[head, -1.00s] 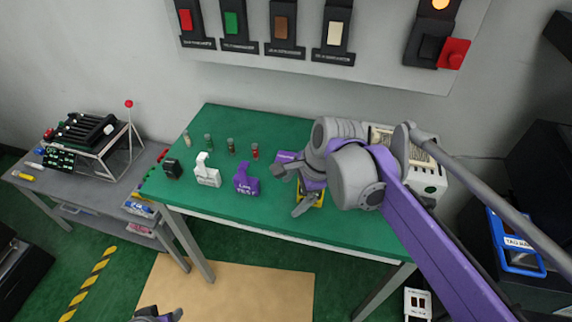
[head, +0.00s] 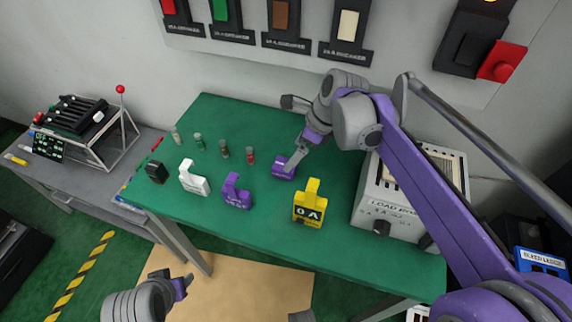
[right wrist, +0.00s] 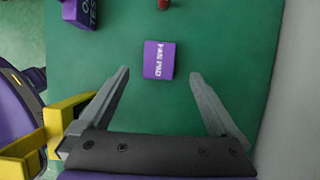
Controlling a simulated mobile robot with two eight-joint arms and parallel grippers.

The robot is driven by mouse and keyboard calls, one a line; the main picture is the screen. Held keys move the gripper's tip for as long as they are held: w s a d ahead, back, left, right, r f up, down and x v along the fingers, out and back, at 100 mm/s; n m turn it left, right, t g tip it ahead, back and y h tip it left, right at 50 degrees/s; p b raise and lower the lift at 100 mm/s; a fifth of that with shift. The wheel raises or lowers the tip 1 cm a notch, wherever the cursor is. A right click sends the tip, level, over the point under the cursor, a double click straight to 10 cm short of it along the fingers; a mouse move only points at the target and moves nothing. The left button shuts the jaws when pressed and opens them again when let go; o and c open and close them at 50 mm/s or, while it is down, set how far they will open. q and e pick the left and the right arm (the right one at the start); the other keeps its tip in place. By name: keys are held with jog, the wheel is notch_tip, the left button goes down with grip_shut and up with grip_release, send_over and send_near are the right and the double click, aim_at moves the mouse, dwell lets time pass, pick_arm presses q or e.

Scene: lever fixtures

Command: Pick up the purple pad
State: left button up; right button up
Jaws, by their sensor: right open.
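The purple pad (head: 283,167) lies on the green table, right of the small red-capped cylinder. In the right wrist view the purple pad (right wrist: 159,60) shows white lettering and lies between and just beyond the two fingertips. My right gripper (head: 298,160) is open and empty, close to the pad in the head view. Its two grey fingers frame the pad in the right wrist view (right wrist: 158,72), without visible contact. My left gripper (head: 184,285) is at the bottom of the head view, away from the table top; its jaws are unclear.
A yellow lever block (head: 308,208) stands near the pad, with a purple lever block (head: 237,192) and a white one (head: 194,180) to its left. Several small cylinders (head: 223,148) stand behind. A load box (head: 395,205) fills the table's right end.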

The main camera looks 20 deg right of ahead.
aim_at(284, 164)
jog(key=x, duration=0.7)
jog(key=shift+a+f+b, duration=0.2)
jog(key=shift+f+b, duration=0.05)
jog(key=shift+b, duration=0.05)
jog(key=c, duration=1.4)
notch_tip(284, 164, up, 10)
jog(key=shift+r+p, duration=0.1)
jog(key=shift+p, duration=0.45)
